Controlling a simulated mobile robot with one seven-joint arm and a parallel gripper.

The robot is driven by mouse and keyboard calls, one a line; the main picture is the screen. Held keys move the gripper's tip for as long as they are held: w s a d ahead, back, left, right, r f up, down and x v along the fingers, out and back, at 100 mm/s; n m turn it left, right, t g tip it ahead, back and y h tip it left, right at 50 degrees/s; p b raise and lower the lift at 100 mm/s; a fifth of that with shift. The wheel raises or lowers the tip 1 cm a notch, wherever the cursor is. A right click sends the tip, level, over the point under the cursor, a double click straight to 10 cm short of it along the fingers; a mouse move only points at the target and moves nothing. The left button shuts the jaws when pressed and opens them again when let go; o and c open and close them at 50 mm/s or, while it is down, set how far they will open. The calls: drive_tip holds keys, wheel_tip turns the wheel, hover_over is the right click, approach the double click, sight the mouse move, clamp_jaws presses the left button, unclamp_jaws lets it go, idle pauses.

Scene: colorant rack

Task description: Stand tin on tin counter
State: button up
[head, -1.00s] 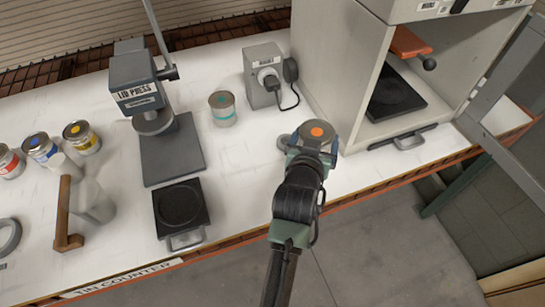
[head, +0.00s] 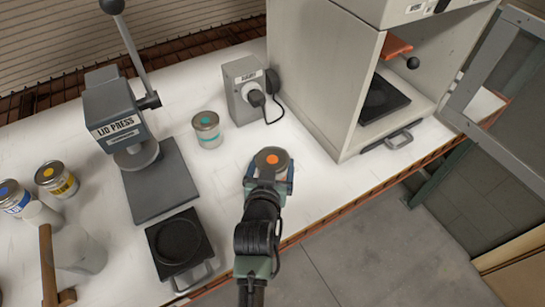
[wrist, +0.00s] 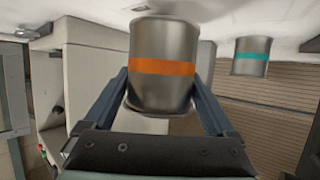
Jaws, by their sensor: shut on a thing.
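A metal tin with an orange band (wrist: 162,68) is between the fingers of my gripper (wrist: 165,100), which is shut on it. In the head view the tin's lid with an orange dot (head: 271,160) faces up, and my gripper (head: 268,184) reaches it from the front. The tin is over the white tin counter (head: 310,185), near its front edge. I cannot tell whether its base touches the counter. The wrist picture appears upside down, with the counter along its top.
A teal-banded tin (head: 206,130) stands behind and left. The lid press (head: 150,170) and a black tray with a handle (head: 180,245) are left. Counter around the held tin is clear.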

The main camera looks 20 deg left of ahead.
drive_tip(key=shift+f, duration=1.8)
drive_tip(key=shift+f, duration=0.1)
drive_tip(key=o, duration=1.3)
drive_tip(key=shift+f, duration=0.1)
drive_tip(key=shift+r, duration=0.25)
drive_tip(key=v, duration=1.2)
drive_tip(key=shift+b, duration=0.3)
